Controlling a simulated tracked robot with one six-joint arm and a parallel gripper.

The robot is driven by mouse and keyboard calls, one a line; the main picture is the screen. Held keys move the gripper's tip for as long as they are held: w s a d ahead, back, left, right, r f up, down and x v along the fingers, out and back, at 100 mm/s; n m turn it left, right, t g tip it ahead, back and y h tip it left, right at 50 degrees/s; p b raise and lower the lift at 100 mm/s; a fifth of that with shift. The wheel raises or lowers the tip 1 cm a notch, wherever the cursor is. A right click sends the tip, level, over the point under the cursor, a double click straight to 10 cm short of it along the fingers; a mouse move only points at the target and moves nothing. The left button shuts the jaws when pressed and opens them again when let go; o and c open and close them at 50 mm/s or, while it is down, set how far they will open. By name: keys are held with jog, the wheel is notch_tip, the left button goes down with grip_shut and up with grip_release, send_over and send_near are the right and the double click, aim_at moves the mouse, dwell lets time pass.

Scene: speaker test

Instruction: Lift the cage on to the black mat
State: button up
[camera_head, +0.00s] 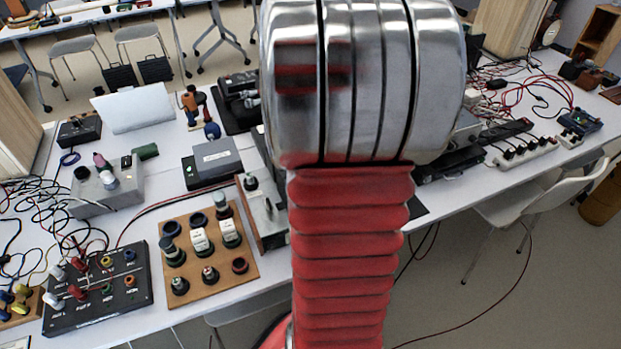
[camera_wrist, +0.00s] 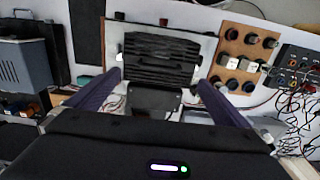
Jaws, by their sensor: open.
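My gripper (camera_wrist: 160,84) shows in the wrist view with its two dark purple fingers spread wide apart. A black slatted block (camera_wrist: 160,58) lies between and beyond the fingertips; it may be the cage, but I cannot tell for sure. Whether the fingers touch it is not clear. A flat black strip (camera_wrist: 87,28) lies to its left and may be the black mat. In the head view my red arm hides my gripper and the space around it. A flat black edge (camera_head: 417,211) shows just right of the arm.
A brown board with several knobs (camera_head: 206,250) and a black panel with coloured terminals (camera_head: 98,290) are on the left of the table. A metal-faced box (camera_head: 262,212) stands beside my arm. Loose cables (camera_head: 45,235) lie at left. A grey box (camera_wrist: 22,68) is at left in the wrist view.

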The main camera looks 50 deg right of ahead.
jog(key=shift+f, duration=1.95)
jog(key=shift+w+f, duration=0.15)
jog(key=shift+f, duration=2.45)
jog(key=shift+c, duration=0.3)
jog(key=c, duration=1.7)
